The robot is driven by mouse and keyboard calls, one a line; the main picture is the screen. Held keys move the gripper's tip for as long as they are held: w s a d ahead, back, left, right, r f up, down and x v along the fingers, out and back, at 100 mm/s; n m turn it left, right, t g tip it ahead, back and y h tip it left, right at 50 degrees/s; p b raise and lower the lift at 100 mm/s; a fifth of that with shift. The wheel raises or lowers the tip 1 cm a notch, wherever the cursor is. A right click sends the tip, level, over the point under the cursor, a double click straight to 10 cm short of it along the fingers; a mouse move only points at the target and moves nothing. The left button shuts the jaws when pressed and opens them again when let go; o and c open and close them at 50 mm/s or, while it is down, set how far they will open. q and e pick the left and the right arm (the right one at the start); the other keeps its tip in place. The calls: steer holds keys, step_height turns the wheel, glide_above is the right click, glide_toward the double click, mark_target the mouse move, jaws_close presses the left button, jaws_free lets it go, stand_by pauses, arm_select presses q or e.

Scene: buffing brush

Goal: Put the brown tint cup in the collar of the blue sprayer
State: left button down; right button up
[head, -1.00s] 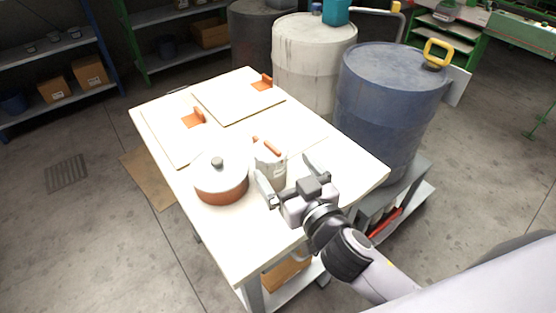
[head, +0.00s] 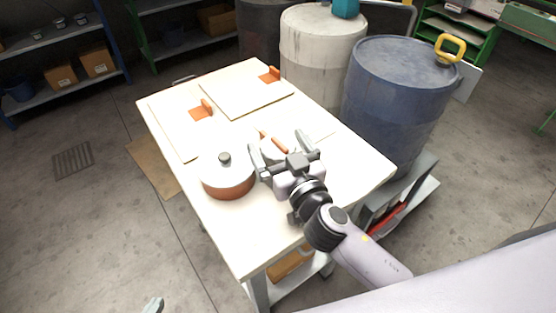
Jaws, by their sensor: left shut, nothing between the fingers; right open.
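I cannot make out a brown tint cup or a blue sprayer in the head view. A pale grey can (head: 268,149) with an orange-brown handle stands on the white table (head: 245,237), partly hidden behind my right gripper (head: 278,146). That gripper is open, its fingers spread at either side of the can; I cannot tell whether they touch it. A brown-red pot (head: 229,186) with a pale lid and dark knob stands just left of it.
Two flat boards with orange brackets (head: 202,109) lie at the table's far side. A white drum (head: 318,55) with a teal item on top and a blue drum (head: 395,95) stand behind the table. The table's front part is clear.

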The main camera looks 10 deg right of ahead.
steer(key=shift+w+a, duration=0.15)
steer(key=shift+w, duration=0.35)
steer(key=c, duration=1.6)
steer(key=shift+o, duration=0.2)
steer(key=shift+r, duration=0.15)
